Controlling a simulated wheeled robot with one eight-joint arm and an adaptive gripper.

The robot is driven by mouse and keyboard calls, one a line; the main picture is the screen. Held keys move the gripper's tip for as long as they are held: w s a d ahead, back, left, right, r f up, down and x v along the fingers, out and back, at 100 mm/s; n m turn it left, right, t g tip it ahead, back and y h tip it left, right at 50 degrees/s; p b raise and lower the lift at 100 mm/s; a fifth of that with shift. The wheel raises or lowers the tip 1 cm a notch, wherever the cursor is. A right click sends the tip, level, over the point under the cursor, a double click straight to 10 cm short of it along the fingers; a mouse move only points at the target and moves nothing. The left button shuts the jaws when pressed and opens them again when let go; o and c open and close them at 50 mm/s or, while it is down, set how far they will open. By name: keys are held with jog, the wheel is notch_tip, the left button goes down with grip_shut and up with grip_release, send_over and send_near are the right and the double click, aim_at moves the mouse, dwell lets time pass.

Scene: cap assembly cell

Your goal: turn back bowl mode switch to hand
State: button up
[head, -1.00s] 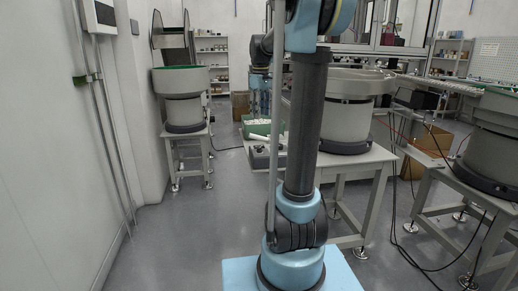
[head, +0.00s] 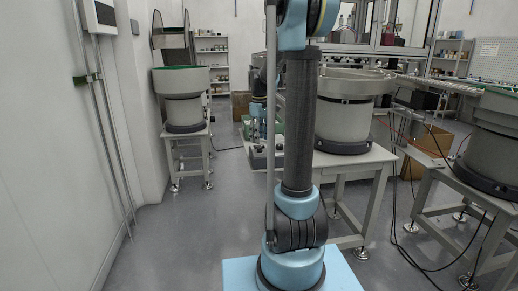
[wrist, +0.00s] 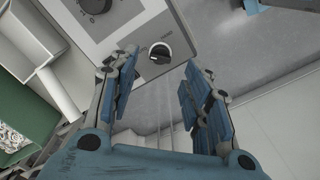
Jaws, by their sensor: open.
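The mode switch (wrist: 160,53) is a small round black knob with a pale pointer, on a light grey control box (wrist: 140,18). A label beside it appears to read HAND, and the pointer does not clearly aim at it. My gripper (wrist: 160,62) is open and empty, its two fingers on either side of the switch in the wrist view; contact cannot be told. In the head view my gripper (head: 258,127) is low over the box at the table's left end, partly hidden by my arm.
A larger dial (wrist: 97,4) is on the same panel. A bowl feeder (head: 343,105) stands on the table (head: 350,172) right of the box. Another feeder (head: 183,95) stands at the left, and one (head: 495,145) at the right. A green bin (wrist: 15,115) is near the box.

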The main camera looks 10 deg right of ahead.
aim_at(259, 150)
jog(key=shift+f, duration=2.65)
grip_shut()
